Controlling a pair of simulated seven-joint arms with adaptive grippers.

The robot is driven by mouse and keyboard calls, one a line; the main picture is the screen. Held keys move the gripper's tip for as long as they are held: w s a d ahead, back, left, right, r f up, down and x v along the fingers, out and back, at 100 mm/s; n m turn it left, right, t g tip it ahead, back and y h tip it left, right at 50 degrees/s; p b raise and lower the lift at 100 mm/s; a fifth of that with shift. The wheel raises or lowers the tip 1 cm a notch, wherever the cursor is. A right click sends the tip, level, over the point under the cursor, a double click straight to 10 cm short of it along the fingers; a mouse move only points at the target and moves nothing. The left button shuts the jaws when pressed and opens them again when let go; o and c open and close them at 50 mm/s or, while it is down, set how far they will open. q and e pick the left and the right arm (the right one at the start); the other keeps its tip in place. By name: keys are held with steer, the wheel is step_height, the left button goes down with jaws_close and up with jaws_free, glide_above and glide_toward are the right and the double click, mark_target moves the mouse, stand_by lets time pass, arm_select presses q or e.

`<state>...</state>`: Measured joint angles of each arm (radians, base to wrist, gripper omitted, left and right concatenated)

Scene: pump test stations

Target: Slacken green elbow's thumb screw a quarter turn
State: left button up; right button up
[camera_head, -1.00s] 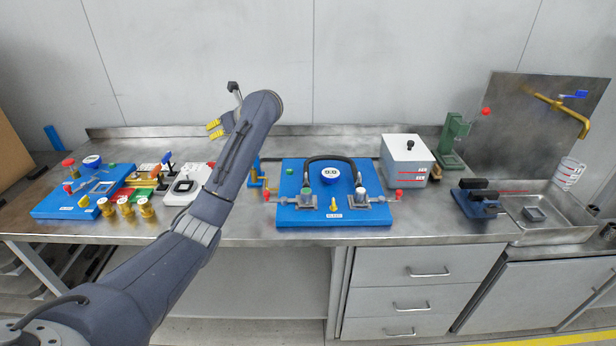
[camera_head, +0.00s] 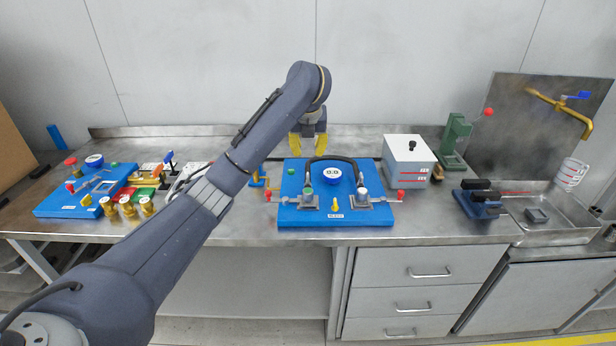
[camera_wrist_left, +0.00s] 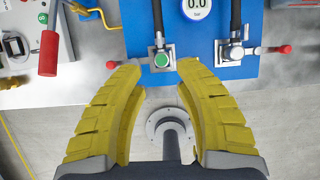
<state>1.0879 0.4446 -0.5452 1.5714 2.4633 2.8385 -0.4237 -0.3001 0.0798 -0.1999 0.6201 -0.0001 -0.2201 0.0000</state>
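The green-capped elbow (camera_head: 308,196) stands at the left of the blue pump board (camera_head: 345,218), with a black hose rising from it. A small red knob (camera_head: 267,195) sits on a rod to its left. I cannot tell which part is its thumb screw. In the left wrist view the green cap (camera_wrist_left: 161,60) lies between and just beyond my fingertips, and the red knob (camera_wrist_left: 111,65) is beside the left fingertip. My left gripper (camera_head: 308,144) has yellow fingers spread apart and empty, over the board's back left edge. My right gripper is not in view.
A white-capped elbow (camera_head: 362,195) with a red knob (camera_head: 401,194) is on the right of the board. The round gauge (camera_head: 333,171) sits between the elbows under the hose. A grey box (camera_head: 408,162) stands to the right. Brass fittings (camera_head: 127,208) stand to the left.

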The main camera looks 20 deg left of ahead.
mark_target(308, 175)
arm_select(q)
steer(key=x, duration=1.5)
steer(key=shift+w+a+f, duration=0.1)
steer(key=shift+w+f, duration=0.05)
steer(key=shift+c, duration=0.4)
jaws_close()
